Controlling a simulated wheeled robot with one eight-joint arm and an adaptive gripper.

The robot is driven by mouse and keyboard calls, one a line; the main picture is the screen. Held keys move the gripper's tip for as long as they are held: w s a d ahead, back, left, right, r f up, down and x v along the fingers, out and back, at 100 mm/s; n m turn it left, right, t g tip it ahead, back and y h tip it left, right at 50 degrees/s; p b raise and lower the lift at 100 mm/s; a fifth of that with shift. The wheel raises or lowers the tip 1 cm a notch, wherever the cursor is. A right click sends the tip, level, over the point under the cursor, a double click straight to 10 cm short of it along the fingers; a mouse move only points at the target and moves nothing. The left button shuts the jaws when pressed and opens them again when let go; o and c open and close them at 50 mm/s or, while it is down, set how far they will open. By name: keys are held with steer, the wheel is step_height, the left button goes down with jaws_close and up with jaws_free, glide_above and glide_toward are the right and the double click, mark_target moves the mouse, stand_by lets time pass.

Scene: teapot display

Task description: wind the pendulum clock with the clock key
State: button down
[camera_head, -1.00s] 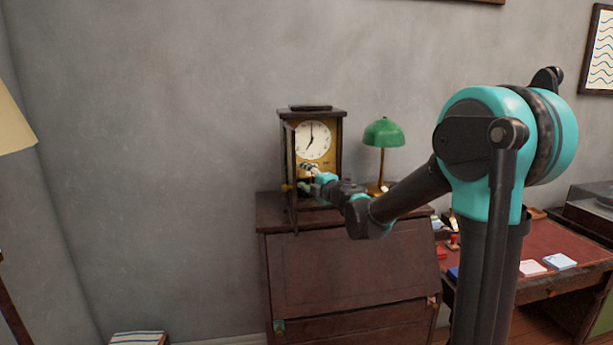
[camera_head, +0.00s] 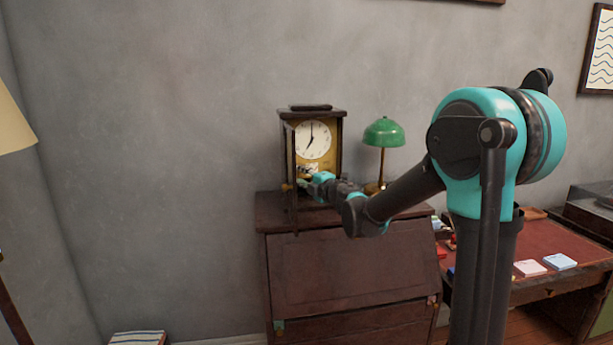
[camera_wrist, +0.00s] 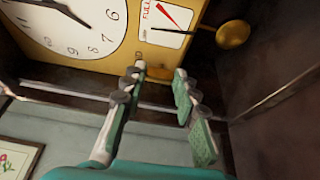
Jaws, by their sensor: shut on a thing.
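The pendulum clock (camera_head: 314,139) stands upright on the cabinet, its glazed front door (camera_head: 290,165) swung open to the left. The wrist view shows its white dial (camera_wrist: 70,30), a small gauge (camera_wrist: 166,22) marked FULL with a red mark and a dark pointer, and a brass pendulum bob (camera_wrist: 233,35). My gripper (camera_wrist: 160,72) is at the lower front of the clock, just below the dial. Its fingers are closed on a small brass piece, apparently the clock key (camera_wrist: 158,74), mostly hidden between the fingertips. I cannot tell whether the key sits in the clock's winding hole.
The clock stands on a dark wooden cabinet (camera_head: 345,270). A green desk lamp (camera_head: 384,132) stands close to its right. The open door is close to my gripper's left. A red-topped desk (camera_head: 500,258) with small items is at the right.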

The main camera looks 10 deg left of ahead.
steer(key=shift+w+m, duration=0.1)
steer(key=shift+m, duration=0.3)
steer(key=m+t, duration=0.1)
steer(key=m, duration=0.1)
steer(key=m+t, duration=0.1)
steer(key=m, duration=0.2)
steer(key=shift+a+f, duration=0.1)
steer(key=shift+f, duration=0.1)
steer(key=m+t, duration=0.1)
steer(key=m, duration=0.3)
steer(key=m+t+h, duration=0.1)
steer(key=m+t, duration=0.1)
steer(key=m, duration=0.2)
steer(key=shift+f, duration=0.1)
steer(key=c, duration=2.3)
jaws_free()
steer(key=shift+m+t, duration=0.3)
steer(key=o, duration=1.1)
steer(key=shift+o, duration=0.2)
steer(key=shift+s+f, duration=0.1)
steer(key=shift+s, duration=0.2)
steer(key=v, duration=0.7)
steer(key=shift+s+d, duration=0.25)
steer(key=shift+d, duration=0.15)
steer(key=shift+c, duration=0.6)
